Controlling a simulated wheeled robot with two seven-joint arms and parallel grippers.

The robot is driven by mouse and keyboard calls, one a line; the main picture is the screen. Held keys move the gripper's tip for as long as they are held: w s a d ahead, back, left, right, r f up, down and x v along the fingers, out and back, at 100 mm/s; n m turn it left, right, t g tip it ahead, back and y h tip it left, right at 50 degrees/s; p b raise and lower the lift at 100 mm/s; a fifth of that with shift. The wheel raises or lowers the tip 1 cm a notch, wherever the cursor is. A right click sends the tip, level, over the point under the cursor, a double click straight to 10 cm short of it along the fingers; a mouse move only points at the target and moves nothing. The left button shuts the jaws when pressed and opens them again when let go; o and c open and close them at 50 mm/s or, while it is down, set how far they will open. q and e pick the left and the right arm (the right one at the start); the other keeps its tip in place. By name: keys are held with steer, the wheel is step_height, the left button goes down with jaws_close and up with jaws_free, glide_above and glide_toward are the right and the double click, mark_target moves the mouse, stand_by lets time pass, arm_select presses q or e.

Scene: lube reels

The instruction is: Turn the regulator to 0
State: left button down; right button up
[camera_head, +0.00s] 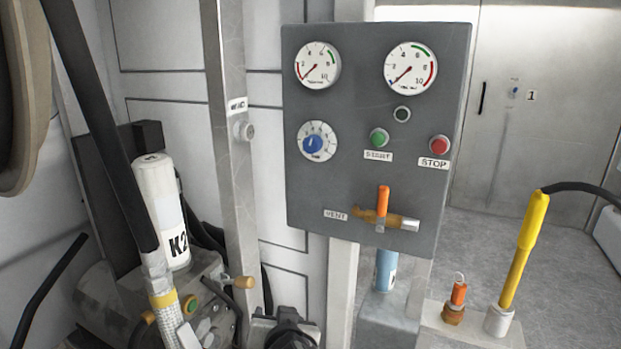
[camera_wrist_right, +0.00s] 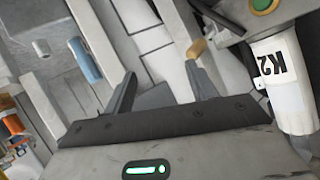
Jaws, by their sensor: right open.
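The regulator is a blue knob (camera_head: 313,144) on a round white dial, at the left of the grey panel (camera_head: 345,190) in the head view. Its pointer is too small to read surely. In the right wrist view my right gripper (camera_wrist_right: 162,80) is open, with its two dark fingers apart and nothing between them. The regulator does not show in that view. My left gripper is in neither view. A dark shape at the bottom middle of the head view may be part of my right gripper; I cannot tell.
The panel also bears two gauges (camera_head: 318,66), a green button (camera_head: 379,138), a red stop button (camera_head: 439,145) and an orange vent lever (camera_head: 383,205). A metal post (camera_head: 235,150) stands left of it. A white K2 cylinder (camera_head: 160,200) and a yellow-handled nozzle (camera_head: 525,245) stand lower down.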

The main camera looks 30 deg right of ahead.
steer(key=w+d+r+m+t+h+b, duration=0.15)
steer(key=w+r+m+h, duration=0.25)
steer(key=w+r+m, duration=0.45)
steer(key=m+g+h+b, duration=0.2)
steer(key=m+h, duration=0.5)
steer(key=m, duration=0.1)
glide_toward(310, 147)
steer(key=p+x, duration=0.1)
steer(key=x, duration=0.9)
steer(key=shift+w+d+r+p, duration=0.1)
steer(key=shift+d+p, duration=0.05)
steer(key=shift+p, duration=0.2)
steer(key=c, duration=1)
